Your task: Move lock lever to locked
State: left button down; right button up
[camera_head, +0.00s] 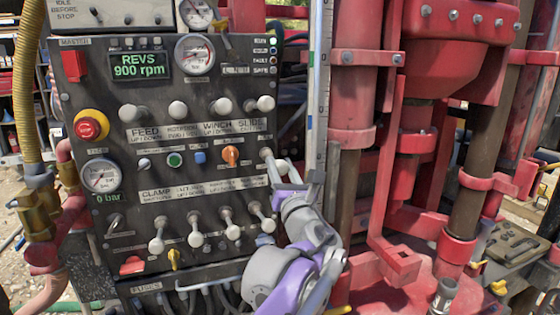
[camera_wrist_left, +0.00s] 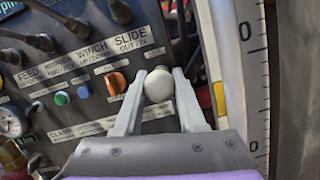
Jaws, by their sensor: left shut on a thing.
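The lock lever, with a pale round knob (camera_head: 266,154), is at the right edge of the dark control panel (camera_head: 140,240), right of the orange rotary switch (camera_head: 231,156). In the left wrist view its knob (camera_wrist_left: 158,85) sits between the two pale fingers. My left gripper (camera_head: 277,164) is shut on this knob, its fingers on either side of it. The knob hides the lever's shaft in the wrist view. A small label (camera_wrist_left: 154,53) is just above the knob. My right gripper is in neither view.
A row of white-knobbed levers (camera_head: 178,110) stands above, another row (camera_head: 195,236) below. A red emergency stop (camera_head: 88,127) is at the panel's left. A vertical measuring scale (camera_head: 318,90) and the red rig frame (camera_head: 352,95) stand close on the right.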

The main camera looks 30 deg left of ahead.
pick_arm(q)
jog(key=shift+w+a+f+b, duration=0.1)
jog(key=shift+a+f+b, duration=0.1)
jog(key=shift+f, duration=1)
jog(key=shift+w+a+f+b, duration=0.1)
jog(key=shift+f+b, duration=0.05)
jog(key=shift+f, duration=1.05)
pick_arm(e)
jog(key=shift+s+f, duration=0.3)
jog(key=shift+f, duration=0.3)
pick_arm(q)
jog(key=shift+f, duration=0.1)
jog(key=c, duration=0.8)
grip_release()
jog(key=shift+o, duration=0.2)
jog(key=shift+w+a, duration=0.1)
jog(key=shift+w, duration=0.05)
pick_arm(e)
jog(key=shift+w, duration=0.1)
pick_arm(q)
jog(key=b+v, duration=0.1)
jog(key=v, duration=1)
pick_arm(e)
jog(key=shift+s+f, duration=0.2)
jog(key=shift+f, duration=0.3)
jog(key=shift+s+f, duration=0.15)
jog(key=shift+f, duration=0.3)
